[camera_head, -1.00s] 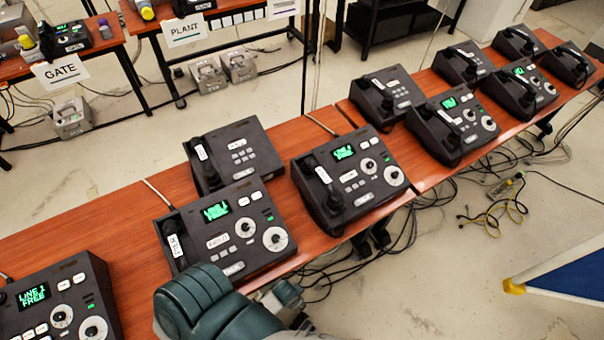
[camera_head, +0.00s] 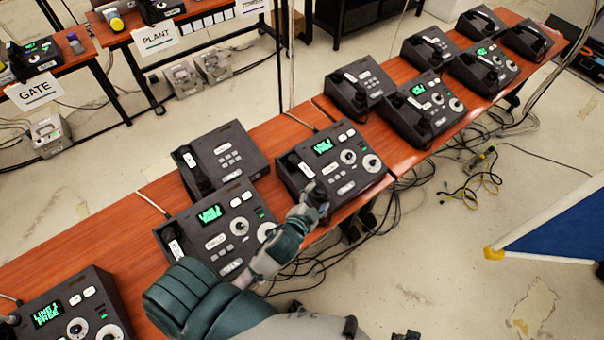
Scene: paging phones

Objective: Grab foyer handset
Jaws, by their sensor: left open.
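Several dark desk phones with handsets in cradles on their left sides stand on the wooden tables. The labels are too small to read, so I cannot tell which handset is the foyer one. My left gripper (camera_head: 316,196) is open at the front left corner of a phone with a green screen (camera_head: 345,158). That phone's handset (camera_head: 297,166) lies in its cradle, its lower end partly hidden by the gripper. Another green-screen phone (camera_head: 215,240) stands to the left, partly hidden by my arm. My right gripper is not in view.
A phone without a lit screen (camera_head: 228,155) stands behind. More phones (camera_head: 425,103) line the table (camera_head: 110,225) towards the upper right. Cables (camera_head: 400,215) lie on the floor in front. A blue panel (camera_head: 560,225) stands at the right.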

